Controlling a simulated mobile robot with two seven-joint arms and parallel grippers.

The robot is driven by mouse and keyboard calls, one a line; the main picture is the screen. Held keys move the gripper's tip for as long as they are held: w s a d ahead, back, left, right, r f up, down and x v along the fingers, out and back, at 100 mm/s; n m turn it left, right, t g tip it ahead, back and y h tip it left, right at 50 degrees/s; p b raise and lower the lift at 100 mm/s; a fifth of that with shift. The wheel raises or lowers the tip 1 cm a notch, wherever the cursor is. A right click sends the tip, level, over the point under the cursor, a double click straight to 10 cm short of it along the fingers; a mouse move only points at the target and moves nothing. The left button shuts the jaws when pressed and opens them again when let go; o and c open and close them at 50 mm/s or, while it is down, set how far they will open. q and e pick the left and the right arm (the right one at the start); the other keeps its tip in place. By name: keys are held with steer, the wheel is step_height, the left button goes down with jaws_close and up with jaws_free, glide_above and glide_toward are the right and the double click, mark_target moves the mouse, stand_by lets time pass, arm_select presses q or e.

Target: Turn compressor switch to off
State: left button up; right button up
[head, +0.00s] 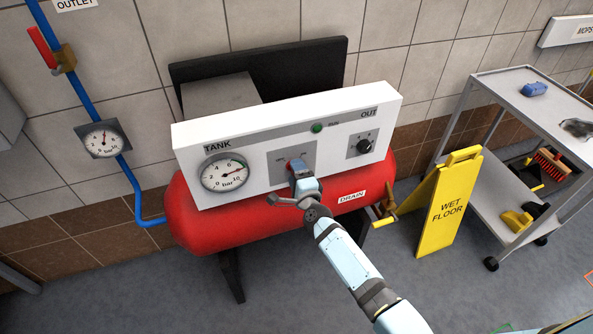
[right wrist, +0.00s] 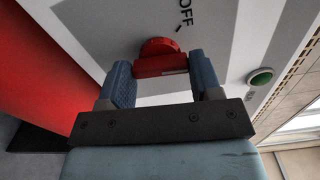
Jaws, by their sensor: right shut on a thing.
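The compressor has a white panel (head: 240,141) above a red tank (head: 190,222). The red switch (right wrist: 160,62) sits on the panel's grey plate, with the word OFF beside it in the right wrist view. My right gripper (right wrist: 163,75) has its two blue fingers on either side of the switch's red handle and is shut on it. In the head view my right gripper (head: 305,184) covers most of the switch, so its angle is hard to tell there. My left gripper is not in view.
On the panel are a TANK gauge (head: 224,173), a green lamp (head: 317,127) and a black OUT knob (head: 364,146). A yellow wet floor sign (head: 447,205) and a grey cart (head: 487,185) stand to the right. A blue pipe (head: 92,103) runs down the wall at left.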

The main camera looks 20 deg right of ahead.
steer(key=shift+n+p, duration=1.7)
steer(key=shift+n, duration=3.2)
steer(key=shift+f, duration=0.1)
steer(key=o, duration=0.9)
steer(key=shift+s, duration=0.1)
steer(key=s, duration=0.9)
steer(key=s+b, duration=0.1)
steer(key=s, duration=0.3)
steer(key=shift+s+d, duration=0.25)
steer(key=shift+s, duration=0.05)
steer(key=shift+s, duration=0.1)
